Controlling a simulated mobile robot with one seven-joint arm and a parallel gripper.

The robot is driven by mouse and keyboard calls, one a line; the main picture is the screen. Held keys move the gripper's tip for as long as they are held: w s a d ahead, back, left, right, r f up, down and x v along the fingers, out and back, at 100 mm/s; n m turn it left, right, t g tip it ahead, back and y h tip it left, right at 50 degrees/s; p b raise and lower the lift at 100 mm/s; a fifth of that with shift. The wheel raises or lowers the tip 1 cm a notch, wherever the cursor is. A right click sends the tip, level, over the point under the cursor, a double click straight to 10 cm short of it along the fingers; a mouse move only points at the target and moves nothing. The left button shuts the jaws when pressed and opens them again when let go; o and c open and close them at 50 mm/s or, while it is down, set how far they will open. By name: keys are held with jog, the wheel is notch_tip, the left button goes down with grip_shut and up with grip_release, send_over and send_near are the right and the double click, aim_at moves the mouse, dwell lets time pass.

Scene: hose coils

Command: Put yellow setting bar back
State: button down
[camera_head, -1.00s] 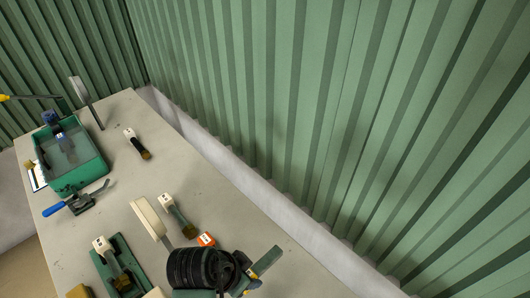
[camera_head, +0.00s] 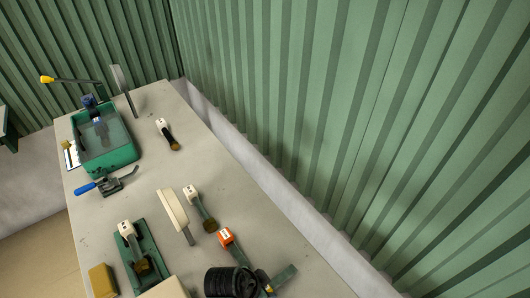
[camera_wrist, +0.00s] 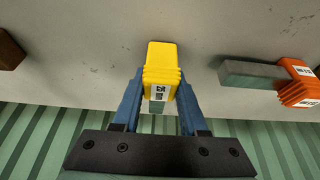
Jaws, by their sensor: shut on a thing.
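The yellow setting bar (camera_wrist: 161,62) is in the middle of the wrist view. It has a ribbed yellow grip with a black-and-white label facing the camera. My gripper (camera_wrist: 161,84) has its two blue fingers shut on it, one on each side. A grey-green part shows just below the label between the fingers. I cannot tell how far the bar is from the worktop. My gripper is not clear in the head view, where a small yellow spot shows by the black ribbed coil (camera_head: 228,282) at the bottom edge.
An orange-ended bar (camera_wrist: 296,82) lies right of my gripper in the wrist view; a brown block (camera_wrist: 9,50) is at upper left. On the bench (camera_head: 150,165) are a green tray (camera_head: 112,157), a blue-handled tool (camera_head: 100,184), white-ended bars (camera_head: 190,193) and a yellow block (camera_head: 103,281).

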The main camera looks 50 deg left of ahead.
jog(key=shift+c, duration=2.2)
grip_release()
jog(key=shift+f, duration=0.1)
jog(key=shift+r, duration=0.2)
jog(key=v, duration=1.2)
jog(key=shift+w, duration=0.1)
